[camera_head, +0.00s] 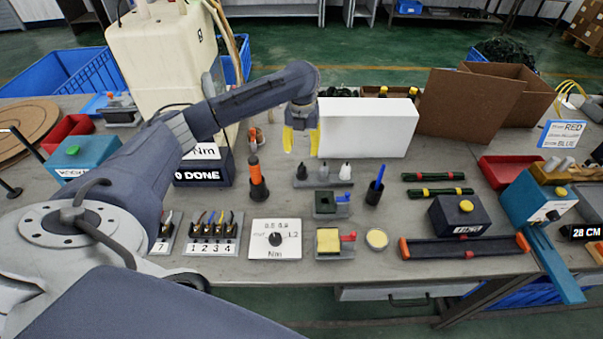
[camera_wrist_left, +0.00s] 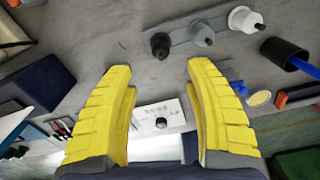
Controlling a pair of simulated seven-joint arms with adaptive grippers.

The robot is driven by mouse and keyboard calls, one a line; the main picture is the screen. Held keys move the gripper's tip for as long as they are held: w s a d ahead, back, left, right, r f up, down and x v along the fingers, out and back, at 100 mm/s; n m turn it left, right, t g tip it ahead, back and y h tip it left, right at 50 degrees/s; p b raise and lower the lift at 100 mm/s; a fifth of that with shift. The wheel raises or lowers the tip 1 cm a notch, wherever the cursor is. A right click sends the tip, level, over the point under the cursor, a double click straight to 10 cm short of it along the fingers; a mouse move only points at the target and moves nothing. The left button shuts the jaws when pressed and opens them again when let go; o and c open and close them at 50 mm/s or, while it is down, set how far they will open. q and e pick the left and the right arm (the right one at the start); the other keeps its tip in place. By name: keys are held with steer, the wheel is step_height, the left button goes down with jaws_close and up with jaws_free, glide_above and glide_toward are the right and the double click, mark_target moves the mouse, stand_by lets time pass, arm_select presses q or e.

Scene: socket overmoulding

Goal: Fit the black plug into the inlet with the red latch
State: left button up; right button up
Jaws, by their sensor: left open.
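The black plug (camera_head: 302,173) stands upright at the left end of a grey rack, beside a grey plug (camera_head: 323,173) and a white plug (camera_head: 346,171). In the left wrist view the black plug (camera_wrist_left: 160,46) is just beyond the fingertips. My left gripper (camera_head: 301,145) is open and empty, above and behind the rack, with its yellow fingers apart (camera_wrist_left: 160,68). The inlet with the red latch (camera_head: 328,242) sits nearer the front edge, with a yellow face and its red latch (camera_head: 348,238) on the right. My right gripper is out of view.
A green inlet with a blue latch (camera_head: 328,203) stands between rack and red-latch inlet. A dark cup with a blue pen (camera_head: 374,194) and a round tin (camera_head: 376,239) are to the right. An orange-black bottle (camera_head: 257,181) is left; a white box (camera_head: 366,127) is behind.

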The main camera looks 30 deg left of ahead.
mark_target(302, 167)
arm_select(q)
steer(key=shift+s+d+f, duration=0.1)
steer(key=shift+f, duration=5.7)
jaws_close()
